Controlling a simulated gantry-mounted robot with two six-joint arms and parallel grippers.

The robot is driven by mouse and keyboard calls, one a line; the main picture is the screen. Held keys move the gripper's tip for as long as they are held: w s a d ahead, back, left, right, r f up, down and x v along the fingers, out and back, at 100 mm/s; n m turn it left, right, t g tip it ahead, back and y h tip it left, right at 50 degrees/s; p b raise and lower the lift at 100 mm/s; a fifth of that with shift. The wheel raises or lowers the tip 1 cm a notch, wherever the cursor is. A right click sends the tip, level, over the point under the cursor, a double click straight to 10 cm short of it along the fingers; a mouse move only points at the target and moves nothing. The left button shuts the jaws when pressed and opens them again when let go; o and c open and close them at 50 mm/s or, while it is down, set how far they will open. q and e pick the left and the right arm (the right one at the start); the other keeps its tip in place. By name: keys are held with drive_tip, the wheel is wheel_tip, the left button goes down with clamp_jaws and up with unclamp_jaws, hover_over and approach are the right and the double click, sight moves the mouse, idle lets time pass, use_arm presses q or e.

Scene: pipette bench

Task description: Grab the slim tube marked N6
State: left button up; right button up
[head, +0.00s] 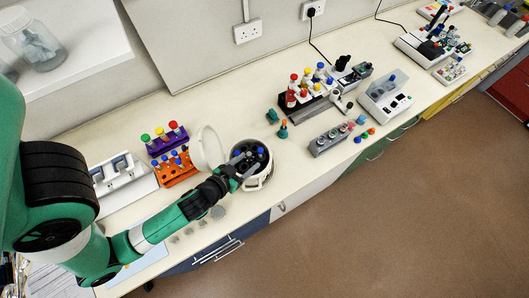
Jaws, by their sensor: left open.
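No label can be read at this size, so I cannot tell which tube is N6. My left gripper (244,167) is open over the round white centrifuge (262,183), at the left part of its dark rotor. A blue cap (261,150) shows in the rotor, and the gripper hides part of the bowl. I see nothing clearly held between the fingers. My right gripper is not in view.
The centrifuge's white lid (208,147) stands open beside the gripper. A white device (124,184) sits left of the racks. A grey rack (330,143), small coloured caps (365,134) and a rack of bottles (292,99) lie to the right.

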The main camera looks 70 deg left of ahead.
sight(262, 149)
use_arm(q)
drive_tip(key=x, duration=0.6)
drive_tip(key=shift+w+a+r+p, duration=0.1)
drive_tip(key=shift+w+p, duration=0.1)
drive_tip(key=shift+p, duration=0.15)
drive_tip(key=x, duration=0.5)
drive_tip(key=shift+a+r, duration=0.2)
drive_tip(key=shift+r, duration=0.05)
clamp_jaws()
